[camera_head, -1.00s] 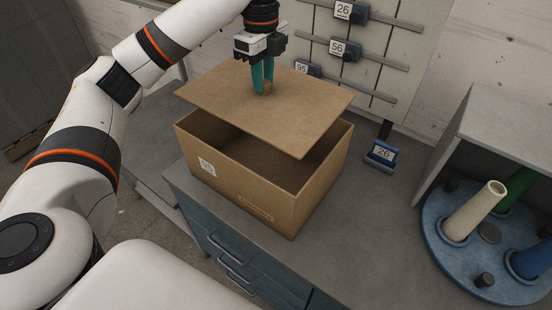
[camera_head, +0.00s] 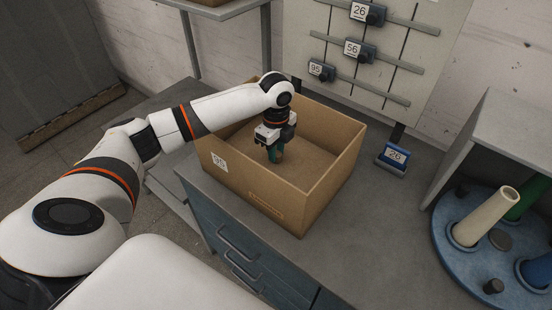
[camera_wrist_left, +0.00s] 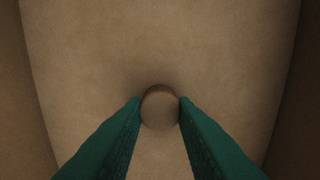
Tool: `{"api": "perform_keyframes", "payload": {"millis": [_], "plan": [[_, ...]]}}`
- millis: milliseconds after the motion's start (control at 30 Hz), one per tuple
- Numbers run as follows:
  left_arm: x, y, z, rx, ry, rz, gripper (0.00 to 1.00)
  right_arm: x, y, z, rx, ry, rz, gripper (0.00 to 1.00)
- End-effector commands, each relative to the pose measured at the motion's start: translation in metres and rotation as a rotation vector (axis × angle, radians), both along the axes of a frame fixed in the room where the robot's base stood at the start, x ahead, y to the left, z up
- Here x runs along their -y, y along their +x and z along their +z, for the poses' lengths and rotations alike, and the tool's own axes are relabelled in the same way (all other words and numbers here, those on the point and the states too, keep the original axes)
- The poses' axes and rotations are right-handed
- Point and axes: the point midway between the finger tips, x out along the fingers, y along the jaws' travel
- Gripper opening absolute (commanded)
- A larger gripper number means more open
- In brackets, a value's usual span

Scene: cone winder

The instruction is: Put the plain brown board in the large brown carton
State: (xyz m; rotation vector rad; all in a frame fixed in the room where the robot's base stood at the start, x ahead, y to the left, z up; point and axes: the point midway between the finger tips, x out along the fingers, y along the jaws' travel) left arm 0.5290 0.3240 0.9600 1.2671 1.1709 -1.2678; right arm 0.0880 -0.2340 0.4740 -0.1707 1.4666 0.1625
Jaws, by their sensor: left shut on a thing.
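The large brown carton (camera_head: 270,198) stands open on the grey worktop, with a "95" label on its front wall. The plain brown board (camera_head: 308,158) lies inside the carton, below the rim; how close it is to the floor I cannot tell. My left gripper (camera_head: 275,157) reaches down into the carton, its teal fingers shut on the board's round knob. In the left wrist view the fingertips press the knob (camera_wrist_left: 160,107) from both sides, with the board (camera_wrist_left: 160,45) spread beneath. My right gripper is not in view.
A blue display marked "26" (camera_head: 394,158) stands right of the carton. A blue round tray (camera_head: 452,262) with coloured cones sits at the right under a grey shelf. A wall panel (camera_head: 400,58) with numbered tags rises behind. Worktop between carton and tray is clear.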

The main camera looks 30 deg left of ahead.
Motion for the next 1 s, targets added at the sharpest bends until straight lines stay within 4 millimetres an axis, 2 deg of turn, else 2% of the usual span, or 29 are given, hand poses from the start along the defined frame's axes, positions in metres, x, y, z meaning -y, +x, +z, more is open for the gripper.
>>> {"api": "perform_keyframes", "payload": {"millis": [333,700,733,800,867,1000], "plan": [[0.0,-0.001,-0.041,-0.002,-0.001,0.001,0.0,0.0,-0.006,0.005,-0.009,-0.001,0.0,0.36],[0.0,0.0,-0.047,0.0,0.0,0.0,0.0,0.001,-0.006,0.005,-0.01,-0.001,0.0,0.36],[0.0,0.0,-0.047,0.0,0.0,0.0,0.27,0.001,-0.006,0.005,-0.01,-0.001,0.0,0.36],[0.0,0.0,-0.047,0.001,0.0,0.0,0.38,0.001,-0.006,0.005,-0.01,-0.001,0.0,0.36],[0.0,0.0,-0.047,0.0,0.0,0.0,0.47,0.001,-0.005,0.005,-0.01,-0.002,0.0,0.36],[0.0,0.0,-0.047,0.0,0.0,0.0,0.47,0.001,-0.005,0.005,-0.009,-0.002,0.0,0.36]]}}
